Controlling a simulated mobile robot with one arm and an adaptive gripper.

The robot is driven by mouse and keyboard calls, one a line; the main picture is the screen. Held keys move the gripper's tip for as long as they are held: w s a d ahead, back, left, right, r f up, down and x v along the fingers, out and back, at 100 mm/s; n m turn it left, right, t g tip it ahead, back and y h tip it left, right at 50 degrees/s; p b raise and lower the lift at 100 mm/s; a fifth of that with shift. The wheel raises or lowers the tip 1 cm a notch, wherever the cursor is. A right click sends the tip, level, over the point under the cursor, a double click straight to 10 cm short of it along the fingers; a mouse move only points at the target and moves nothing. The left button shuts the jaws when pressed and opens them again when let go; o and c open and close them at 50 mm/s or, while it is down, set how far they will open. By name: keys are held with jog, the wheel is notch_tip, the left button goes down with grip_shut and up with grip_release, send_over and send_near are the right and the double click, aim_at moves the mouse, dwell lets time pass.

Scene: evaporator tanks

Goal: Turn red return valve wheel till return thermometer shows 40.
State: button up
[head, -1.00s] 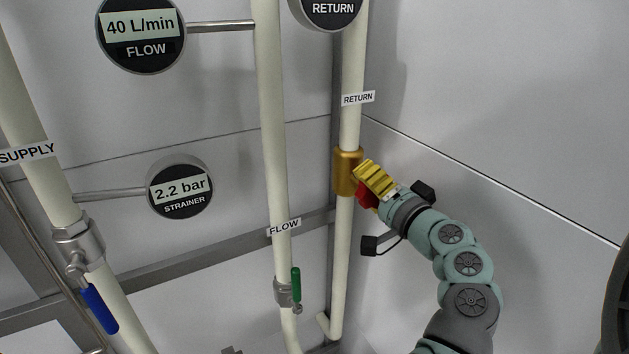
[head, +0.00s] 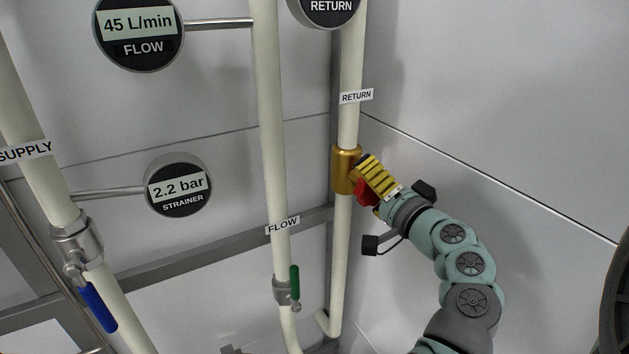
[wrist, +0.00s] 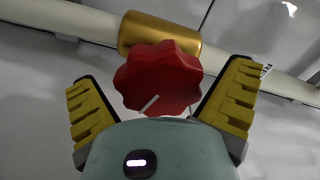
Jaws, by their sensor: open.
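The red return valve wheel (wrist: 158,78) is lobed, with a white line mark, and sits on a brass valve body (wrist: 160,32) in the wrist view. In the head view the wheel (head: 363,190) is partly hidden behind my gripper (head: 374,181), beside the brass body (head: 345,169) on the return pipe. My gripper (wrist: 165,97) is open, its yellow ribbed fingers on either side of the wheel; I cannot tell whether they touch it. The return thermometer (head: 329,8) is cut off by the top edge, so its reading is hidden.
The flow gauge (head: 139,30) reads 45 L/min and the strainer gauge (head: 178,186) reads 2.2 bar. A green lever (head: 295,284) is on the flow pipe and a blue lever (head: 98,307) on the supply pipe. Walls stand close behind the return pipe.

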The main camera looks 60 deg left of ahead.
jog(key=d, duration=1.1)
jog(key=shift+s+d, duration=0.25)
jog(key=shift+s, duration=0.2)
